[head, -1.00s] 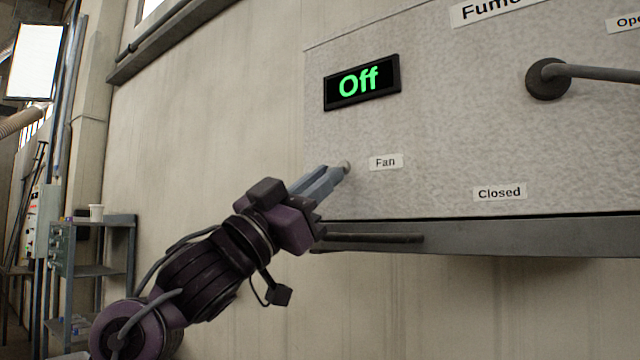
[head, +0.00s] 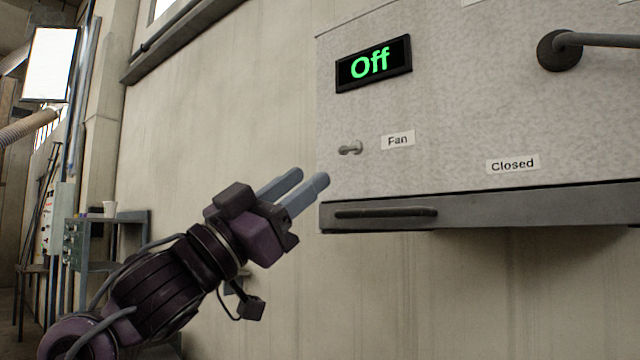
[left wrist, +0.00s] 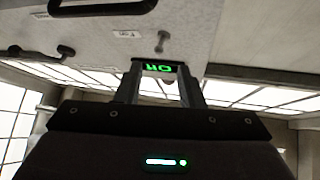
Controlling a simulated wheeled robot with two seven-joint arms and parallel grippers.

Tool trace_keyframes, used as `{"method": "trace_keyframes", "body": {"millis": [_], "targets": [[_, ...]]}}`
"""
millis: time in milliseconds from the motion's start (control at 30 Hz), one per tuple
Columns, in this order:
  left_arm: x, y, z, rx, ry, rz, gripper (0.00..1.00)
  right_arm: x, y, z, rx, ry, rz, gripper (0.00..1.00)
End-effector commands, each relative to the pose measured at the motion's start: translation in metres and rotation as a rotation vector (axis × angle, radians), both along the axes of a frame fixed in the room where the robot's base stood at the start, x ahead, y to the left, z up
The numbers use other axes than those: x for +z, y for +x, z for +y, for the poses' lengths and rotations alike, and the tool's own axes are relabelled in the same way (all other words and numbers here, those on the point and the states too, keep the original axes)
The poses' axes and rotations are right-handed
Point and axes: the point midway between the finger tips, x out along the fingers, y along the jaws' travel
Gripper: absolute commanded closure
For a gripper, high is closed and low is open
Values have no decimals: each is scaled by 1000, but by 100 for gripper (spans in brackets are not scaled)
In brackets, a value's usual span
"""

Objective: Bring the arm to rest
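My left gripper (head: 307,180) is open and empty in the head view, its two grey fingers apart. It is below and to the left of the fan switch (head: 350,148), clear of it. The switch is a small metal toggle beside the "Fan" label (head: 398,140) on a speckled grey panel (head: 470,110). The display (head: 374,63) above it reads "Off" in green. In the left wrist view the fingers (left wrist: 160,85) stand apart with the display (left wrist: 159,68) showing between them, and the switch (left wrist: 162,40) lies beyond. My right gripper is in neither view.
A large round-based handle (head: 560,50) sticks out at the upper right of the panel. A dark ledge with a bar handle (head: 385,212) runs along the panel's lower edge. The wall between is bare.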

Motion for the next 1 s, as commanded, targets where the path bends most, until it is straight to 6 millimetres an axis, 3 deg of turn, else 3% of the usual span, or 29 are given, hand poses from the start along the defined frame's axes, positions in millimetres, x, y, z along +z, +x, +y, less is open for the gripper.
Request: {"method": "trace_keyframes", "body": {"millis": [100,633,733,867,967,1000], "targets": [[-8,-5,6,0,2,0,65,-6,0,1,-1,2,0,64],[-8,-6,8,0,1,1,65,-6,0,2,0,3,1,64],[-17,0,9,14,-2,19,65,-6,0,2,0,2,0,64],[-62,30,15,92,-10,111,65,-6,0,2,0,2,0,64],[-125,59,26,195,-9,235,65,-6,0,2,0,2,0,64],[-154,70,31,241,-3,293,65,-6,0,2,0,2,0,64]]}}
